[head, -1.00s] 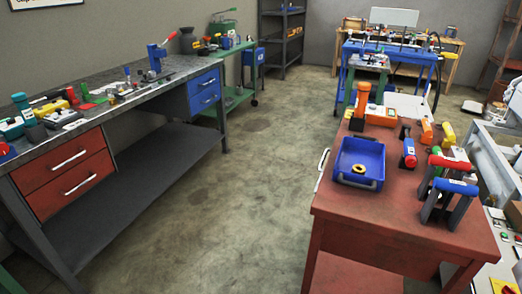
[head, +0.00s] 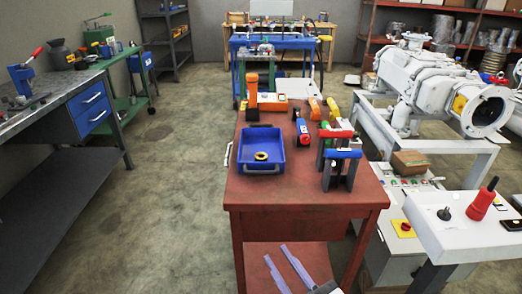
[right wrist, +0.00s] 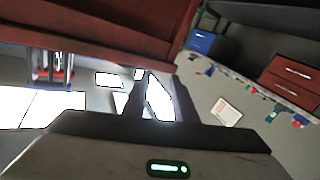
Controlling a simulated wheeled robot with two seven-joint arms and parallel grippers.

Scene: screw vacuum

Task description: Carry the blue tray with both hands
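The blue tray (head: 247,146) sits on the red table (head: 285,190), near its left edge, in the head view. A small yellow ring (head: 261,156) lies inside it. My right gripper (head: 276,252) shows at the bottom of the head view, in front of the table and apart from the tray. Its two fingers are spread with nothing between them. In the right wrist view the fingers (right wrist: 154,80) are also apart, and the tray does not show there. My left gripper is not in view.
A large white machine (head: 425,75) stands to the right. Open floor (head: 175,190) lies left of the table.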

